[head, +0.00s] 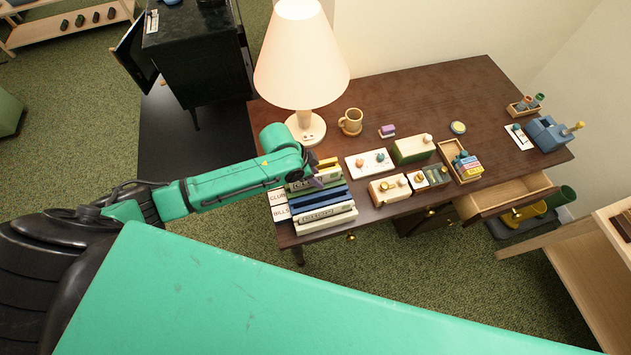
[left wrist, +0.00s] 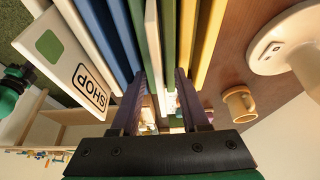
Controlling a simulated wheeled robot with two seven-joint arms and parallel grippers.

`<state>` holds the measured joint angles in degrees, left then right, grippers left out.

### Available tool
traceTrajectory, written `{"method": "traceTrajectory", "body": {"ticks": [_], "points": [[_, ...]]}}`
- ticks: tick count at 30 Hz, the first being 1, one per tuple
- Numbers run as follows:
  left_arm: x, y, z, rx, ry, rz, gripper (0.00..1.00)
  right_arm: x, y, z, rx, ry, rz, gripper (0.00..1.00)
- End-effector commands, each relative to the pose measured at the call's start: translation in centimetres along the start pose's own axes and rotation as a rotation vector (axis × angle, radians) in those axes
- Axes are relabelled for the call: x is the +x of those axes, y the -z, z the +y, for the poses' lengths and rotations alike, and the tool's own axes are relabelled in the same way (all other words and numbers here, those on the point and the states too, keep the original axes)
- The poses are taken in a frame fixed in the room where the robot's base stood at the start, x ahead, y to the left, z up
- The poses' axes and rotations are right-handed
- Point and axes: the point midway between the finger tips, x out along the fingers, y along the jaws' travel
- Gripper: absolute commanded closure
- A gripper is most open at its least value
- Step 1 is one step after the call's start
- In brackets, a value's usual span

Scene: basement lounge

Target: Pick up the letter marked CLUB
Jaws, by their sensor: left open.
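A white card marked CLUB (head: 277,197) shows at the left end of the row of upright slabs on the desk's front left, in the head view. A card marked BILLS (head: 281,213) is just in front of it. My left gripper (head: 313,178) is over the back part of the row, its fingers partly hidden. In the left wrist view my left gripper (left wrist: 160,82) is open, with the edges of a white slab (left wrist: 153,45) and a green slab (left wrist: 169,40) between its fingers. Contact cannot be told. The CLUB marking is not readable there. My right gripper is not in view.
A white piece marked SHOP (left wrist: 88,88) with a green square is at the left wrist view's left. A lamp (head: 305,128) and a mug (head: 350,122) stand behind the row. Small boxes and trays lie to the right. A drawer (head: 500,200) is open. The desk's back is clear.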

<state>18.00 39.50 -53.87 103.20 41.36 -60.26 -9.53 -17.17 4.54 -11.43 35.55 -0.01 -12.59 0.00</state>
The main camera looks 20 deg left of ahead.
Motion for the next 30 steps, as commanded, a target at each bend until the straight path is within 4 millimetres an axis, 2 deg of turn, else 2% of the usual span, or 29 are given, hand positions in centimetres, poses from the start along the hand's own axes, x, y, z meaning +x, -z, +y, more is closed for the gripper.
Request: {"method": "traceTrajectory", "body": {"ticks": [4, 5, 6, 8, 22, 26, 30], "points": [[0.0, 0.0, 0.0, 0.0, 0.0, 0.0, 0.55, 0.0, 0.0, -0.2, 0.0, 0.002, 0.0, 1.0], [0.0, 0.0, 0.0, 0.0, 0.0, 0.0, 0.63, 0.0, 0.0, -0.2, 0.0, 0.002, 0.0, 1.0], [0.0, 0.0, 0.0, 0.0, 0.0, 0.0, 0.78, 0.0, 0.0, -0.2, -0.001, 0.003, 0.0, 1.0], [0.0, 0.0, 0.0, 0.0, 0.0, 0.0, 1.0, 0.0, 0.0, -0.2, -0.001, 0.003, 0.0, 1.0], [-0.5, 0.2, 0.0, 0.001, 0.001, 0.001, 1.0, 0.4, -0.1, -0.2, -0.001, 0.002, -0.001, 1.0], [-2.3, 1.0, -0.1, 0.001, 0.001, 0.003, 1.0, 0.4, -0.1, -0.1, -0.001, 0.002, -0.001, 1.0], [-5.4, 2.3, -0.1, 0.003, 0.004, 0.004, 1.0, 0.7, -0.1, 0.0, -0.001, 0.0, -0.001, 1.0]]}}
